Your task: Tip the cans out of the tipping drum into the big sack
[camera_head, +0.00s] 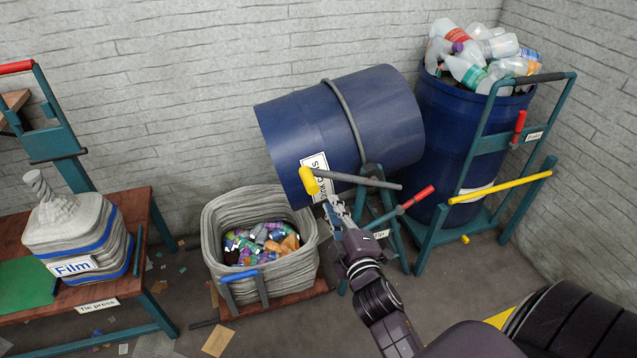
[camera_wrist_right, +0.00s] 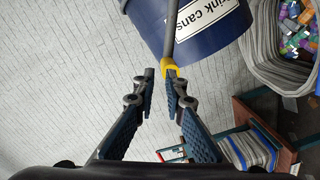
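The blue tipping drum (camera_head: 345,120) lies tilted on its stand, its lower left end leaning toward the big grey sack (camera_head: 213,245). Its label shows "Drink cans" in the right wrist view (camera_wrist_right: 200,15). The drum's inside is hidden. Crushed coloured cans (camera_head: 262,243) lie inside the open sack. A grey lever with a yellow end (camera_head: 309,181) crosses in front of the drum. My right gripper (camera_head: 333,200) is open beside the yellow end; in the wrist view the yellow end (camera_wrist_right: 168,66) is just at the fingertips. I cannot tell if they touch. My left gripper is not in view.
A full blue bin of plastic bottles (camera_head: 455,125) stands on a teal trolley at the right. A red-handled lever (camera_head: 418,197) is on the drum stand. A tie press table (camera_head: 130,215) with a film sack (camera_head: 75,235) is at the left. Scraps litter the floor.

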